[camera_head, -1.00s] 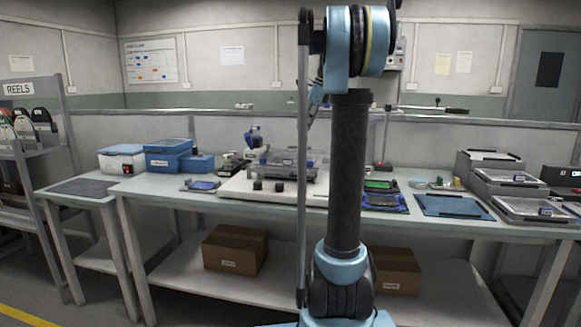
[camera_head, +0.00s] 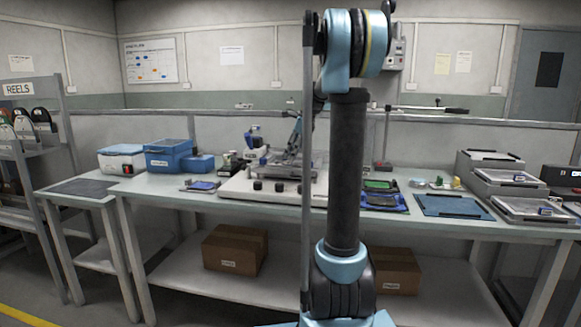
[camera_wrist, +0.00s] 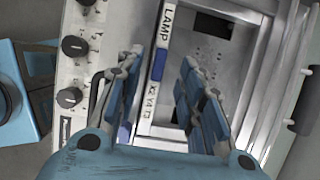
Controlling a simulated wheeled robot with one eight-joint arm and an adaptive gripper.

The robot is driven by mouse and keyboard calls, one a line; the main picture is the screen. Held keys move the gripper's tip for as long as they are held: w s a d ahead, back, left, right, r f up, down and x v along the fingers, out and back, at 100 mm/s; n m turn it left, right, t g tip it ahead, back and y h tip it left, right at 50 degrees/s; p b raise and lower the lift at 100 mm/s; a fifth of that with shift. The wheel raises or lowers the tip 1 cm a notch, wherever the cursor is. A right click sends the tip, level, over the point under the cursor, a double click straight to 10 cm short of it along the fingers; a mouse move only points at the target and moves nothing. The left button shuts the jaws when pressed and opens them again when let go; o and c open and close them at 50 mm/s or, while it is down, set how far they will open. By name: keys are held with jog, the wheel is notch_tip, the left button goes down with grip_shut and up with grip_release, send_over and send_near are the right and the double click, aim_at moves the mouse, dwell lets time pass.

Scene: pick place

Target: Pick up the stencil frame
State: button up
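A silver metal stencil frame (camera_wrist: 157,103) lies on the printer on the bench, with a white label reading LAMP along its left rail in the wrist view. The printer and frame also show in the head view (camera_head: 300,163), partly hidden by my arm. My gripper (camera_wrist: 160,72) is above the frame with its two fingers apart. The labelled rail shows between the fingers, the left finger near its outer side and the right finger over the inside of the frame. I cannot tell whether the fingers touch it.
The printer's pale base (camera_head: 252,197) carries black knobs (camera_wrist: 72,46) left of the frame. Blue bins (camera_head: 168,155) stand further left on the bench. Other framed plates (camera_head: 530,209) and a blue mat (camera_head: 452,206) lie at the right. Cardboard boxes (camera_head: 236,250) sit on the lower shelf.

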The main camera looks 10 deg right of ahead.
jog(key=shift+x, duration=1.35)
jog(key=shift+c, duration=0.2)
grip_shut()
